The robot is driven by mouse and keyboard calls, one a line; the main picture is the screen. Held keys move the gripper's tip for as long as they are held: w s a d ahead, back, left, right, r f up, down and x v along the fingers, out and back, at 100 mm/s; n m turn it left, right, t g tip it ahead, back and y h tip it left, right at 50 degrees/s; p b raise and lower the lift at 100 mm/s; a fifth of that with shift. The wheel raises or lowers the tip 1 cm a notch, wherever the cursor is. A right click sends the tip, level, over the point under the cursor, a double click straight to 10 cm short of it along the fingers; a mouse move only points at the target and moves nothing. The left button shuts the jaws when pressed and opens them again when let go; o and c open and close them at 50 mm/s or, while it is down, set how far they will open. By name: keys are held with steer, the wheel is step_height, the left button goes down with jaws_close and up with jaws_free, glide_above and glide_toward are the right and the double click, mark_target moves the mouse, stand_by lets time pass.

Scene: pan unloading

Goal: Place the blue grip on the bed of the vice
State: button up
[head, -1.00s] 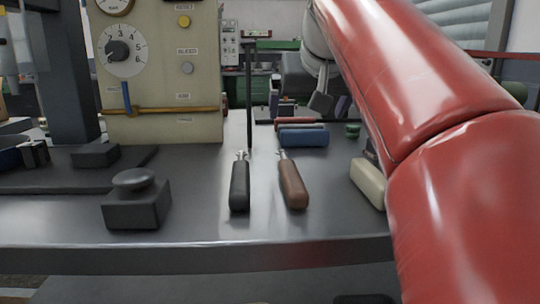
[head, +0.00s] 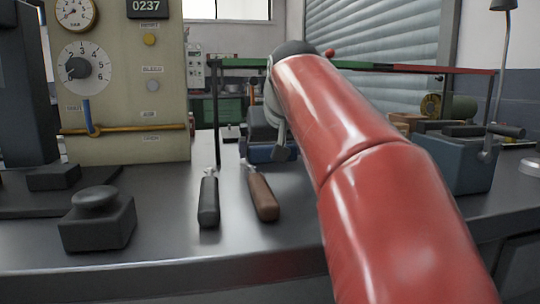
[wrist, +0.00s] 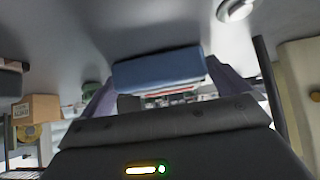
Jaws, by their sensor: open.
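The blue grip (head: 258,154) lies at the back of the grey bench, mostly hidden behind my gripper (head: 277,150) in the head view. In the wrist view the blue grip (wrist: 158,68) lies crosswise just ahead of the open gripper (wrist: 165,95), with one finger to each side. I cannot tell whether the fingers are around it or short of it; nothing shows as held. A blue-grey block with a bar handle, apparently the vice (head: 462,160), stands at the right of the bench, partly behind my red arm. Its bed is not clear to see.
A black-handled tool (head: 208,200) and a brown-handled tool (head: 263,197) lie left of my arm. A dark knobbed block (head: 97,220) stands at front left. A cream panel with dials (head: 120,90) and a thin dark post (head: 216,115) rise behind.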

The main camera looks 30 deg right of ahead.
steer(key=c, duration=0.8)
steer(key=shift+r, duration=0.1)
